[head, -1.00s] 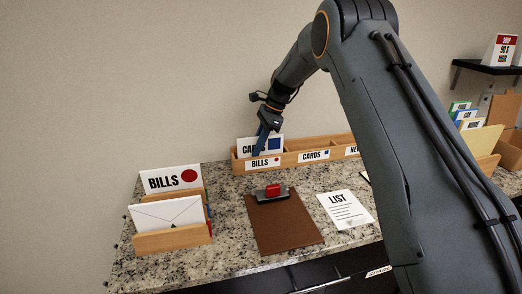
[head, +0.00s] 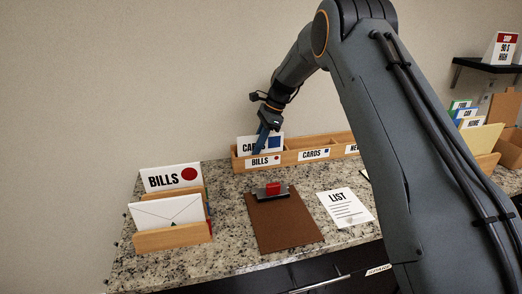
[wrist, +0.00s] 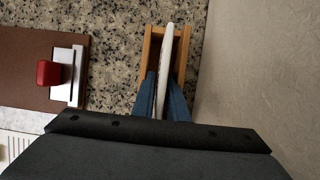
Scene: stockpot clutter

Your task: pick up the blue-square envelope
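The blue-square envelope (head: 274,142) is a white card with "CARDS" lettering partly covered by my gripper. It stands in the left compartment of the long wooden sorter (head: 292,158), behind the "BILLS" label. My gripper (head: 261,148) reaches down over it from above. In the wrist view the envelope (wrist: 167,50) shows edge-on as a thin white strip, slightly slanted. The blue fingers of my gripper (wrist: 162,97) lie on both sides of it with no clear gap. Its lower part is hidden inside the compartment.
A brown clipboard (head: 284,222) with a red clip and a "LIST" sheet (head: 345,208) lie in front on the granite counter. A wooden holder (head: 173,237) with envelopes and a "BILLS" card (head: 171,179) stands at left. The wall (wrist: 250,70) is close beside the sorter.

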